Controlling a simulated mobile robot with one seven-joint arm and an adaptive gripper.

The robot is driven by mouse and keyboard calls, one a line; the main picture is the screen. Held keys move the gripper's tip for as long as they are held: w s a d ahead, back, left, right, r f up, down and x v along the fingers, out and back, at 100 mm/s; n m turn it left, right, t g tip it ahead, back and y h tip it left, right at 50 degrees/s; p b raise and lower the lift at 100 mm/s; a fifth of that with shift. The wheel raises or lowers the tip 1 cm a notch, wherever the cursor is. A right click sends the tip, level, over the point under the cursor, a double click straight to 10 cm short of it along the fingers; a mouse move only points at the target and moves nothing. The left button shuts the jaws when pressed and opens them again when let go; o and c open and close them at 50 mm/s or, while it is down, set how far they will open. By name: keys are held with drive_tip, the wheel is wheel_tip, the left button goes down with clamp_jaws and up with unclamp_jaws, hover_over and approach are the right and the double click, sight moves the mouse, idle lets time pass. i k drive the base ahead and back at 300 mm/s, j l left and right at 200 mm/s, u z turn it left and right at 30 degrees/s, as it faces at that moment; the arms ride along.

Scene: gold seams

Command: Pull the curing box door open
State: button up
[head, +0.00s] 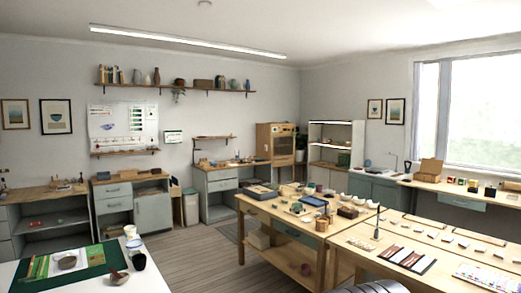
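The curing box is most likely the light wooden cabinet (275,143) with a dark front panel, standing against the back wall right of centre. It is far off and small, and its door looks closed, though a handle is hard to make out. My gripper is not in view. A grey rounded part at the bottom edge, right of centre, may be part of my arm.
A wooden worktable (272,207) with tools and bowls stands between me and the cabinet. A white table (150,272) with a green mat is at front left. Wooden floor (195,246) is open between them. A bin (191,207) stands by the back benches.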

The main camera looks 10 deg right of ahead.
sight(272, 136)
drive_tip(key=z, duration=0.5)
drive_tip(key=i, duration=0.35)
drive_tip(key=i+l+z, duration=0.1)
drive_tip(key=i, duration=1.1)
drive_tip(key=i+u, duration=0.15)
drive_tip(key=i, duration=0.4)
drive_tip(key=i+l+u, duration=0.15)
drive_tip(key=i, duration=0.4)
drive_tip(key=i+u, duration=0.35)
drive_tip(key=i, duration=0.15)
drive_tip(key=i+u, duration=0.35)
drive_tip(key=i, duration=0.2)
drive_tip(key=i+l+u, duration=0.1)
drive_tip(key=i+u, duration=0.3)
drive_tip(key=i, duration=3.1)
